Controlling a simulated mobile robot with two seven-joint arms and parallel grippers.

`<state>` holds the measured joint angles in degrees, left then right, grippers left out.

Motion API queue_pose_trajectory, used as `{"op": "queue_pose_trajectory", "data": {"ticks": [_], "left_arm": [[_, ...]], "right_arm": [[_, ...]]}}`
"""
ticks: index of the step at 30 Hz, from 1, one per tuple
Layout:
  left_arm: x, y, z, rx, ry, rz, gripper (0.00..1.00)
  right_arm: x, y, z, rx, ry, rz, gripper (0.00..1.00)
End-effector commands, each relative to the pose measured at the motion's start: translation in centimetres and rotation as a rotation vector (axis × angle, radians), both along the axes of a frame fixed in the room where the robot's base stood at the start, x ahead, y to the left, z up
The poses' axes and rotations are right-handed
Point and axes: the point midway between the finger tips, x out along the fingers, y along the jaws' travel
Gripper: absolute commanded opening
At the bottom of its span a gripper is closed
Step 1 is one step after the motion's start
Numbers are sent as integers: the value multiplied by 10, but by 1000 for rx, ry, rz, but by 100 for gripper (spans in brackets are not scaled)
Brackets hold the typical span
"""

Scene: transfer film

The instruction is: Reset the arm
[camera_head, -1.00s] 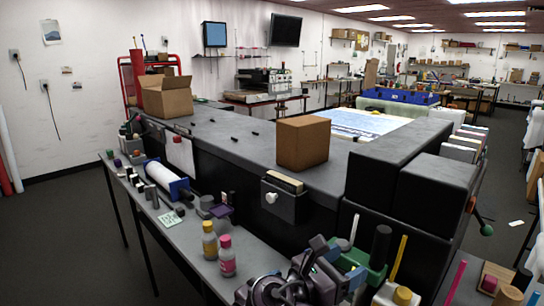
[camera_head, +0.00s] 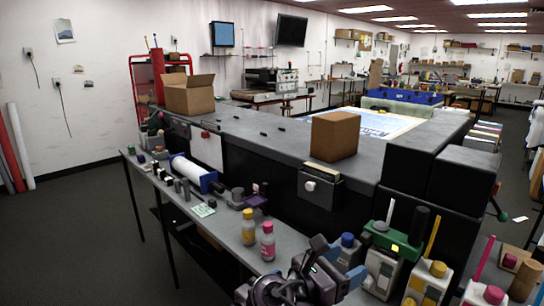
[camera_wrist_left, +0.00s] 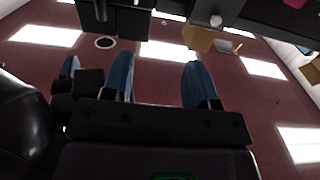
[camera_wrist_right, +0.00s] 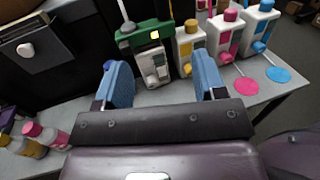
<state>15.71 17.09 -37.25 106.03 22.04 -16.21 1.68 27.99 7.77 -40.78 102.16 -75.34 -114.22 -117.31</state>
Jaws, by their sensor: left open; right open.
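My right gripper (camera_head: 350,258) shows at the bottom middle of the head view, over the front of the grey bench. In the right wrist view its two blue fingers (camera_wrist_right: 162,82) are apart with nothing between them. They are in front of a green-topped white dispenser (camera_wrist_right: 151,65) and a yellow-capped one (camera_wrist_right: 189,45). My left gripper is outside the head view. In the left wrist view its blue fingers (camera_wrist_left: 158,82) are apart and empty, with the ceiling and its lights behind them. Another blue piece shows at the left there; I cannot tell what it belongs to.
The grey bench (camera_head: 225,228) carries a yellow-capped bottle (camera_head: 249,227), a pink-capped bottle (camera_head: 267,241) and a white roll with blue ends (camera_head: 190,172). A closed carton (camera_head: 335,136) and an open carton (camera_head: 188,95) stand on the dark machine. Bare floor lies at the left.

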Motion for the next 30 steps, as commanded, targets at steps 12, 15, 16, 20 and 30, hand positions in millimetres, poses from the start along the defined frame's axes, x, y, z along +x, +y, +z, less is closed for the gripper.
{"op": "queue_pose_trajectory", "data": {"ticks": [12,15,16,20,30], "left_arm": [[-14,52,-46,4,80,148,53],[-22,73,-64,14,113,205,53],[-25,80,-70,18,125,225,53],[-43,115,-99,41,179,318,53],[-99,196,-160,127,301,522,53]], "right_arm": [[7,-30,-94,357,-75,184,64],[1,-39,-130,531,-120,220,64],[-2,-42,-142,594,-137,227,64],[-21,-53,-195,907,-241,219,64],[-88,-77,-275,1621,-601,-8,64]]}}
